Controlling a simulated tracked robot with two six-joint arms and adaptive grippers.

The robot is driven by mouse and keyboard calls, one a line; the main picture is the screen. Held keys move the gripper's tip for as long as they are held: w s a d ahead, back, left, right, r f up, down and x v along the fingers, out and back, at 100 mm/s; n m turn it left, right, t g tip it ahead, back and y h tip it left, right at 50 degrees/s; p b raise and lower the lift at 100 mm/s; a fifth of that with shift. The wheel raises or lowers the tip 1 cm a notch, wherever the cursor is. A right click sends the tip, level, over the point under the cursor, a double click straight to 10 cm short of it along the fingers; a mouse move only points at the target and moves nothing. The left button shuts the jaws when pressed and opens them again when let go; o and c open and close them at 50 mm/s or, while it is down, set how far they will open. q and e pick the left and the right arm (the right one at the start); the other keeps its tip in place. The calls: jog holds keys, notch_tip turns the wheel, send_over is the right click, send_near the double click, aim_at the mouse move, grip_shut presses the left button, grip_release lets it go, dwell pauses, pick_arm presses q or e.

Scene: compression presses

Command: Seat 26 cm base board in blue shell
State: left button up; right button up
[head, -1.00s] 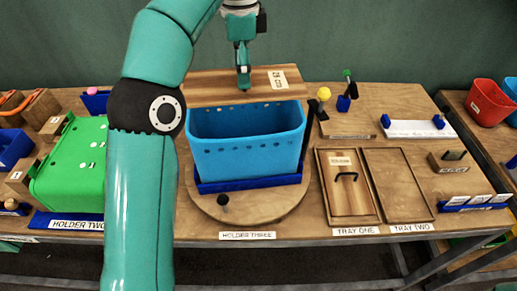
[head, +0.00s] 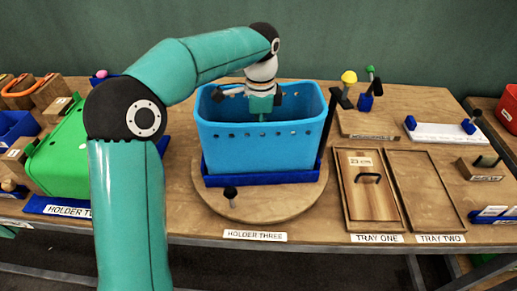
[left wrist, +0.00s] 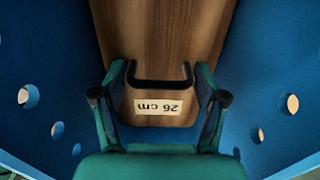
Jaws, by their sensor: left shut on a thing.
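The blue shell (head: 255,150) stands upright in the blue holder (head: 265,180) on the round turntable marked HOLDER THREE. My left gripper (head: 262,117) reaches down into the shell's open top. In the left wrist view my left gripper (left wrist: 160,85) is shut on the black handle (left wrist: 158,84) of the wooden base board (left wrist: 160,35), labelled 26 cm. The board lies between the shell's perforated blue walls (left wrist: 50,80). The front wall hides the board in the head view. I cannot tell whether it touches the shell's floor. My right gripper is not in view.
A green shell (head: 65,150) lies at HOLDER TWO on the left. Tray one (head: 347,205) holds a 23 cm board (head: 362,185); tray two (head: 425,190) is empty. A dark upright post (head: 328,120) stands close to the shell's right side.

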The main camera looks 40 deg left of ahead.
pick_arm(q)
jog(key=shift+s+f, duration=0.1)
jog(key=shift+f, duration=2.95)
jog(key=shift+f, duration=0.1)
jog(key=o, duration=1.2)
notch_tip(320, 180, up, 12)
jog(key=shift+r+p, duration=0.15)
jog(key=shift+p, duration=0.45)
